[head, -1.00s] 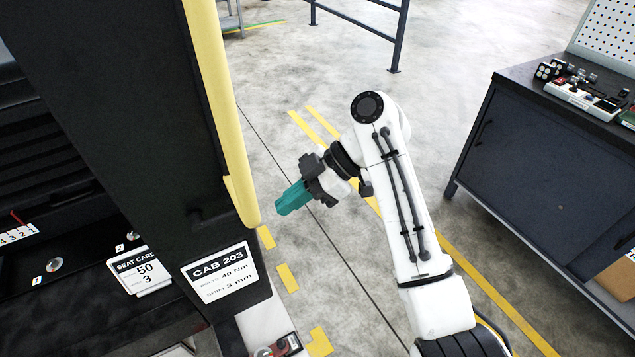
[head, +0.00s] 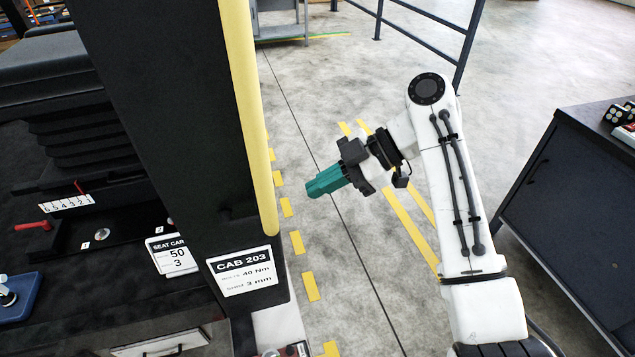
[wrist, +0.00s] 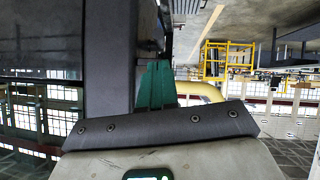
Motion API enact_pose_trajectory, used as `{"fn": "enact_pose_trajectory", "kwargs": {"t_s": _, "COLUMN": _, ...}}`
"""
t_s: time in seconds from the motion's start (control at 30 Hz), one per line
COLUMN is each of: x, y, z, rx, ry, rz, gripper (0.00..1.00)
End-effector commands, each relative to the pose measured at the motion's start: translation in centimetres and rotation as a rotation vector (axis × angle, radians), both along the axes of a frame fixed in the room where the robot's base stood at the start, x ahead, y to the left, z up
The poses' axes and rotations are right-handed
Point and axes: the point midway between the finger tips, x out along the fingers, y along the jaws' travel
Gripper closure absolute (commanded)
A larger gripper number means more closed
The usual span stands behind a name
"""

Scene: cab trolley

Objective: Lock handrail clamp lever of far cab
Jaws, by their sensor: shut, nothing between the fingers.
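The near part of a cab shows at the left in the head view, with a black pillar (head: 165,110) bearing a CAB 203 card (head: 242,272). A yellow handrail (head: 246,120) runs down the pillar's right edge. I cannot make out a clamp lever on it. My gripper (head: 312,188) has teal fingers, shut and empty, and hangs in the air right of the handrail, apart from it, pointing left. The teal fingers (wrist: 156,85) also show in the wrist view, with a yellow bar (wrist: 200,98) behind them.
A dark cabinet (head: 575,200) stands at the right. Dark railings (head: 425,20) stand at the back. Inside the cab are a red lever (head: 35,226), a number strip (head: 67,202) and a SEAT CARD (head: 172,257). The floor between cab and cabinet is clear.

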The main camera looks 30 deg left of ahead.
Motion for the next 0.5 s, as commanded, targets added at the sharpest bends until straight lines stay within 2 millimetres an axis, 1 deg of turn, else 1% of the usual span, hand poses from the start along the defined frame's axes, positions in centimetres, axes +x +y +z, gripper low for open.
{"fn": "enact_pose_trajectory", "kwargs": {"t_s": 0.03, "x": -0.6, "y": 0.6, "z": -0.3, "rx": -0.002, "ry": 0.002, "rz": 0.003, "gripper": 1.0}}
{"fn": "enact_pose_trajectory", "kwargs": {"t_s": 0.2, "x": -2.2, "y": 2.6, "z": -1.9, "rx": -0.002, "ry": 0.001, "rz": 0.002, "gripper": 1.0}}
{"fn": "enact_pose_trajectory", "kwargs": {"t_s": 0.4, "x": -3.6, "y": 4.3, "z": -3.5, "rx": -0.001, "ry": 0.001, "rz": 0.0, "gripper": 1.0}}
{"fn": "enact_pose_trajectory", "kwargs": {"t_s": 0.5, "x": -3.9, "y": 4.7, "z": -3.9, "rx": -0.001, "ry": 0.0, "rz": 0.001, "gripper": 1.0}}
